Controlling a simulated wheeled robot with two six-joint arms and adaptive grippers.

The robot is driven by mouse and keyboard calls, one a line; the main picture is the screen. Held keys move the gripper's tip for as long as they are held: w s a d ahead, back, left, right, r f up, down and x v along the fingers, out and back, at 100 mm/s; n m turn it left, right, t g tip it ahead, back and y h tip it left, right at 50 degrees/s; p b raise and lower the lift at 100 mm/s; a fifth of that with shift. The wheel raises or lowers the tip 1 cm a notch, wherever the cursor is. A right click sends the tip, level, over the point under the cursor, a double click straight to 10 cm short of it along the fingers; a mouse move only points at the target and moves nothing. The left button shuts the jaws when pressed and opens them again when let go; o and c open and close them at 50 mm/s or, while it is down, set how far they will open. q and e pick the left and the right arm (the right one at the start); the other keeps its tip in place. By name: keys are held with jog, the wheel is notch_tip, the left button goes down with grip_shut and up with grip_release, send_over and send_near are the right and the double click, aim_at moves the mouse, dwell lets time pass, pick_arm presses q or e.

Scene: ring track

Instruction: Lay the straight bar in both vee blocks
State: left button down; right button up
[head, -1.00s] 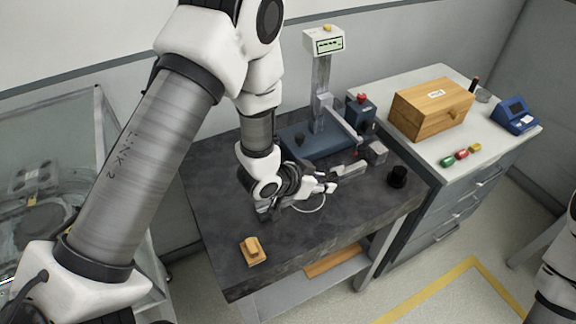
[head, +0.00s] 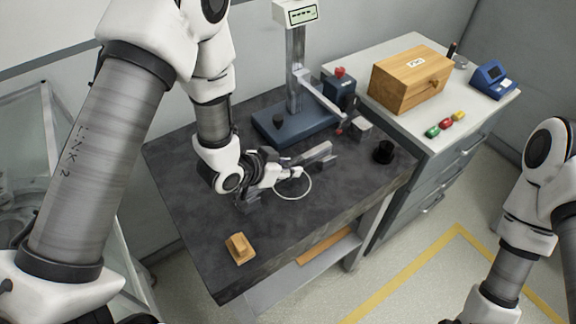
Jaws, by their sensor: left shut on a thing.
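The straight bar (head: 318,155) is a short grey length in the head view, above the dark bench top. My left gripper (head: 291,174) is shut on it near its left end, and the fingers and arm hide part of it. A small grey block (head: 360,129), which looks like one vee block, stands at the back right of the bench, apart from the bar. A darker grey piece (head: 246,201) shows below my left wrist; I cannot tell whether it is the other vee block. My right gripper is out of view.
A blue-based stand (head: 297,122) with a display is behind the bar. A thin white ring (head: 293,186) is below the gripper. A black cylinder (head: 384,152) stands near the right edge, a yellow wooden piece (head: 239,248) at the front. The bench's front middle is clear.

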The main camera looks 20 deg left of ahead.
pick_arm(q)
jog(key=shift+w+f, duration=0.15)
jog(key=shift+f, duration=0.25)
jog(key=c, duration=0.9)
grip_release()
jog(key=shift+d, duration=0.1)
jog(key=shift+r, duration=0.1)
